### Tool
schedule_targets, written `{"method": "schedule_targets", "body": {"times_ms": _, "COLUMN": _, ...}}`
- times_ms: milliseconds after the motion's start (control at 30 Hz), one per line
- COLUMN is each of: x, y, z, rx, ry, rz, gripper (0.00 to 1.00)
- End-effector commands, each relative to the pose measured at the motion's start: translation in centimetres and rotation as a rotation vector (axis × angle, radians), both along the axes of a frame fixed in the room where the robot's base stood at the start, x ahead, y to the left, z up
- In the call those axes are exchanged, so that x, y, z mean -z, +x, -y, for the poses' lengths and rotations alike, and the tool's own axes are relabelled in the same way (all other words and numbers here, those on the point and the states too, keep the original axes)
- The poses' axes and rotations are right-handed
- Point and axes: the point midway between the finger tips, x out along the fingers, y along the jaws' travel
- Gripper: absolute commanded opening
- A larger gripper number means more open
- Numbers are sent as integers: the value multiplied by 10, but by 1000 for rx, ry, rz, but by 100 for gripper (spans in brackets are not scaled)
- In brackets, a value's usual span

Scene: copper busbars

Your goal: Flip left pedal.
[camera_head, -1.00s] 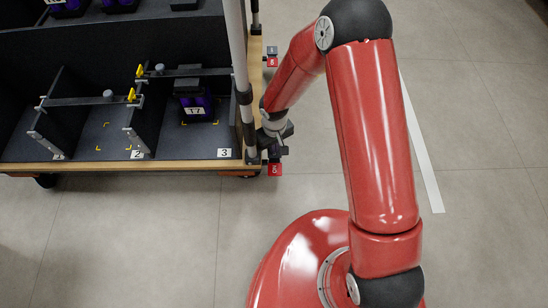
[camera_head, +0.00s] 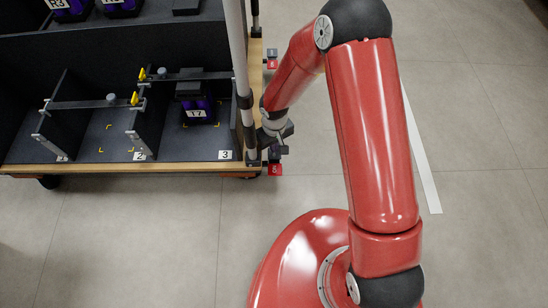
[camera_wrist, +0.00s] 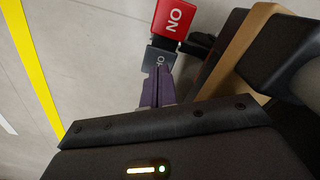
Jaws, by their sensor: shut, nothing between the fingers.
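A pedal at the near right corner of the rack has a red part (camera_head: 275,169) marked ON, upside down in the wrist view (camera_wrist: 173,17). A dark grey part (camera_wrist: 160,60) with lettering adjoins it. My gripper (camera_wrist: 157,88) is shut and empty, its purple fingertips right at the grey part; I cannot tell whether they touch. In the head view my gripper (camera_head: 283,138) is at the rack's corner just above the red part, small and partly hidden. A second red pedal (camera_head: 272,64) is at the rack's far right side.
The black rack (camera_head: 60,50) has a wooden edge (camera_head: 110,168) and a pale post (camera_head: 238,60) close to my arm. A box marked T7 (camera_head: 197,108) stands in the bay labelled 3. Grey floor (camera_head: 480,150) is open to the right.

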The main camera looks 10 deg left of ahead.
Motion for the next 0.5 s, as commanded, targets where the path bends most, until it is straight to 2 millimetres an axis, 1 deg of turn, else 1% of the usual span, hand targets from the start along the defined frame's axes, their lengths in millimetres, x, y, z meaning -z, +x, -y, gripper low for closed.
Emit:
{"method": "schedule_targets", "body": {"times_ms": 33, "x": -7, "y": 0, "z": 0, "rx": 0, "ry": 0, "rz": 0, "gripper": 0}}
{"method": "schedule_targets", "body": {"times_ms": 500, "x": -43, "y": 0, "z": 0, "rx": 0, "ry": 1, "rz": 1, "gripper": 0}}
